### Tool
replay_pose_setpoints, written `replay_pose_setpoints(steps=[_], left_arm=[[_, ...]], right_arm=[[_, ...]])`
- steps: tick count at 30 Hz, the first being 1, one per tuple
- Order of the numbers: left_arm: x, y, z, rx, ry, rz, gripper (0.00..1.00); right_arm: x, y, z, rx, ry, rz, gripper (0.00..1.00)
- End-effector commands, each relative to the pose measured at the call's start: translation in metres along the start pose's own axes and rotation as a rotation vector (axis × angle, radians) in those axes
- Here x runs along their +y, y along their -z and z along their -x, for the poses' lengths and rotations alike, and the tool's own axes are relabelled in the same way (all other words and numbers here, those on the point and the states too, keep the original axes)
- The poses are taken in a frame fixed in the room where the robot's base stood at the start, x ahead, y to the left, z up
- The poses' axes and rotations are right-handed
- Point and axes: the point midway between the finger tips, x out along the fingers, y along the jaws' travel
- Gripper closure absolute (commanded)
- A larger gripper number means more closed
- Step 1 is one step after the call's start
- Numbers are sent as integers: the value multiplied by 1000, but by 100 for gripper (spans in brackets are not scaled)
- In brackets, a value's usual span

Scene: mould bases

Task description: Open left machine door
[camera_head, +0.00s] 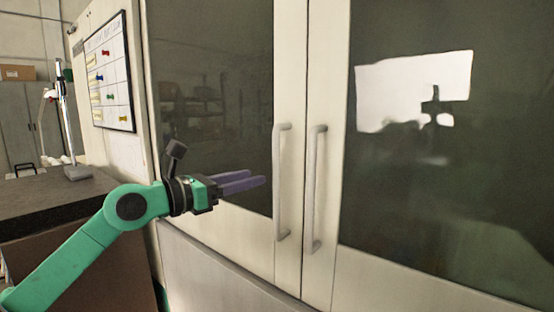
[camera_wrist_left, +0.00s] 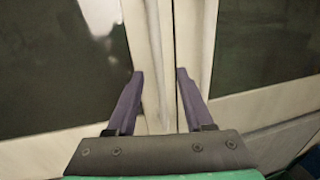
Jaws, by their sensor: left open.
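The left machine door (camera_head: 289,60) is a cream frame around a dark window, and it stands shut against the right door (camera_head: 325,70). Its pale vertical bar handle (camera_head: 281,185) is on the door's right edge. My left gripper (camera_head: 258,180) is open and empty, with purple fingers pointing at this handle from the left, seemingly a little short of it. In the left wrist view, the two fingertips (camera_wrist_left: 160,74) are spread apart with a pale vertical strip between them; whether they straddle the handle I cannot tell. My right gripper is not in view.
The right door's handle (camera_head: 315,190) stands close beside the left one. A dark-topped bench (camera_head: 50,200) with a metal stand (camera_head: 68,125) is at the left. A whiteboard (camera_head: 110,75) hangs on the machine's side. The right window (camera_head: 430,190) shows a bright reflection.

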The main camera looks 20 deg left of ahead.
Motion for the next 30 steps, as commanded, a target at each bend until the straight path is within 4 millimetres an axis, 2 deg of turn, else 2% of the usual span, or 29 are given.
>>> replay_pose_setpoints(steps=[1, 3, 9, 13, 20, 21, 24, 30], left_arm=[[0, -12, -14, -4, 4, 7, 48], [-2, -11, -34, -4, 5, 5, 48], [0, -5, -77, -3, 1, 7, 48], [0, -2, -88, -2, 0, 5, 48], [1, 1, -89, -1, -1, 4, 48], [1, 1, -89, -1, -1, 4, 63], [1, 0, -89, -1, -1, 5, 100], [1, 0, -88, -2, -1, 5, 100]], right_arm=[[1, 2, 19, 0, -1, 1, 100], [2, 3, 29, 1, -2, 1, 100], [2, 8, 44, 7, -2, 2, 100], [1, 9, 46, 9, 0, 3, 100], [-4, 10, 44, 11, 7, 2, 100], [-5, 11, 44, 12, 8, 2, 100], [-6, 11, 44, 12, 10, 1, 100], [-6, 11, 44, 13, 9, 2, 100]])
